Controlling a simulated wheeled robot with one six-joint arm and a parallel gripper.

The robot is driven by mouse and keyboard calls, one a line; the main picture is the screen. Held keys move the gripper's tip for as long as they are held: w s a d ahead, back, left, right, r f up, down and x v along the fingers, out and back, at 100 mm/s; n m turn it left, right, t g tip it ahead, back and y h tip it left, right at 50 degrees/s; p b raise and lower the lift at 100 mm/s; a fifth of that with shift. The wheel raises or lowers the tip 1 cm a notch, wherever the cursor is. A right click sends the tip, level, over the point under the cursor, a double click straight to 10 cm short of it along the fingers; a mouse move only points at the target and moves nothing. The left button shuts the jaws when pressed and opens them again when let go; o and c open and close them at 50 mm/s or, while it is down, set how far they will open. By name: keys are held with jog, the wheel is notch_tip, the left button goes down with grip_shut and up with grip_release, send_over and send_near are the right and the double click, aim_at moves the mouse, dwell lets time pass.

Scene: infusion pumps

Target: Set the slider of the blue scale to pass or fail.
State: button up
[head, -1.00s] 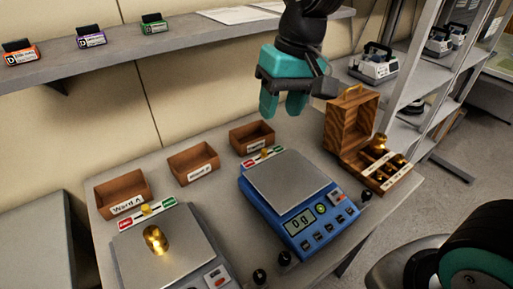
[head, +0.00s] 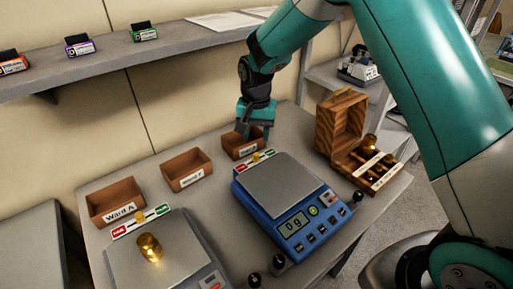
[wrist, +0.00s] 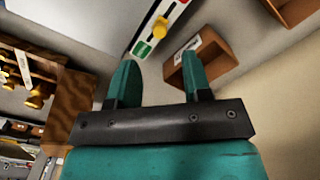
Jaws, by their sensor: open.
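The blue scale (head: 270,207) stands on the table with an empty plate and a display reading 0 g. Its slider strip (head: 246,165) lies behind the plate, red end left and green end right. The yellow knob (head: 257,156) is near the strip's middle. The wrist view shows the strip (wrist: 178,12), its green end (wrist: 142,48) and the knob (wrist: 160,27) beyond my fingertips. My gripper (head: 253,133) is open and empty, pointing down by the right-hand brown tray, behind the strip. The fingers (wrist: 160,62) are apart, not touching the knob.
The right-hand brown tray (head: 232,153) is close to my fingers. A wooden case (head: 326,128) with brass weights stands right of the scale. A grey scale (head: 180,262) with a brass weight (head: 149,248) and its own slider is at left. A shelf (head: 110,65) runs behind.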

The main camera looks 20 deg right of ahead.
aim_at(256, 154)
notch_tip(256, 154, down, 7)
jog(key=shift+r+p, duration=0.1)
jog(key=shift+p, duration=0.5)
grip_shut()
